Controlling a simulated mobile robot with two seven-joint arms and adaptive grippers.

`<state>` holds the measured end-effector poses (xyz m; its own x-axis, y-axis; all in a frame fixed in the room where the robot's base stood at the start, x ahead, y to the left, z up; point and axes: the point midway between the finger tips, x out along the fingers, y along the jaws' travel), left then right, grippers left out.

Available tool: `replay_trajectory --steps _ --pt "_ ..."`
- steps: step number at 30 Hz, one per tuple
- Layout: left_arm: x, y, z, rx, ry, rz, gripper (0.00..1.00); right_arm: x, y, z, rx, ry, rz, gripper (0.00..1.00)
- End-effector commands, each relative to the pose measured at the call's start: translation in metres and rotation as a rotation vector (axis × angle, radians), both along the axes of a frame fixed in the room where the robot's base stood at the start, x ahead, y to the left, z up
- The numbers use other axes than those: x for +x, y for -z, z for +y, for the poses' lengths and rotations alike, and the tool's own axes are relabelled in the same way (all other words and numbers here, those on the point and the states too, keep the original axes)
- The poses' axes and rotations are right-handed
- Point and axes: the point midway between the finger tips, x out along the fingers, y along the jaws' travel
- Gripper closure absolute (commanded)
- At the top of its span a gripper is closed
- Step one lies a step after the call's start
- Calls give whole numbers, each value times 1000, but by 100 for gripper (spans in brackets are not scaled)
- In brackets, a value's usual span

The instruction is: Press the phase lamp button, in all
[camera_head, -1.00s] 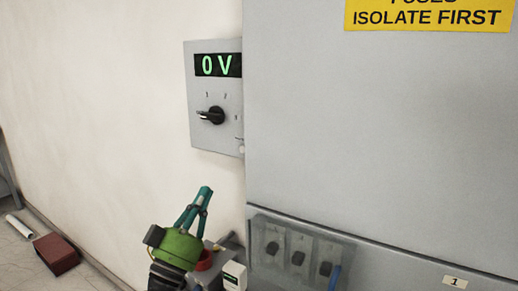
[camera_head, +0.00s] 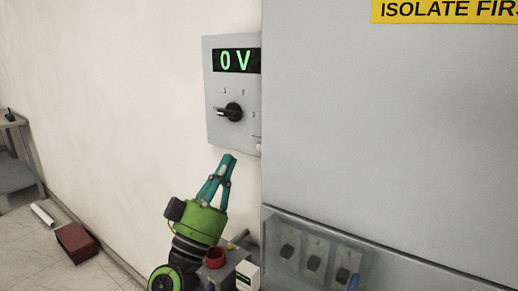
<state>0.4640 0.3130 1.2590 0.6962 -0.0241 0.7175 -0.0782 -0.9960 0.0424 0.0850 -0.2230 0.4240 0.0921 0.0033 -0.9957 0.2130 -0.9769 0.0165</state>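A grey wall panel (camera_head: 217,130) carries a green "0 V" display (camera_head: 236,61) and a black rotary knob (camera_head: 233,112) with small position marks. The cabinet edge cuts off the panel's right side. I cannot make out a phase lamp button; a small pale part shows at the panel's lower right edge. My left gripper (camera_head: 229,158), with teal fingers and a green body, points up just below the panel in the picture. Its fingertips are together, with nothing seen between them. Whether it touches the panel or wall cannot be told. My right gripper is not in view.
A large grey cabinet (camera_head: 390,130) with a yellow "ISOLATE FIRST" sign (camera_head: 450,10) fills the right. Black switches (camera_head: 314,263) sit behind a clear cover low on it. A red cup-like item (camera_head: 216,257) and white box (camera_head: 247,276) are beside my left arm. A brown-red block (camera_head: 76,240) lies on the floor.

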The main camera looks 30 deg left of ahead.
Motion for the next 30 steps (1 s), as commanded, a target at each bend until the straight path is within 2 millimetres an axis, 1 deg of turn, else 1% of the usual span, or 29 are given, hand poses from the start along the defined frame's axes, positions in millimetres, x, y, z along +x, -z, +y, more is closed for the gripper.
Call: replay_trajectory --steps 1,6,9,13,19,30 --pt "8 -1 -1 -1 1 -2 100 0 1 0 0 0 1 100" --pt "32 0 -3 -2 1 -2 100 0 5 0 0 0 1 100" --pt "45 1 -4 -1 1 -2 100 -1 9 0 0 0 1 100" --pt "56 1 -4 0 0 0 100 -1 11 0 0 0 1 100" --pt "64 0 -5 1 0 1 100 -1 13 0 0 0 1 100" --pt "64 0 -5 1 0 1 100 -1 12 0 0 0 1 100"
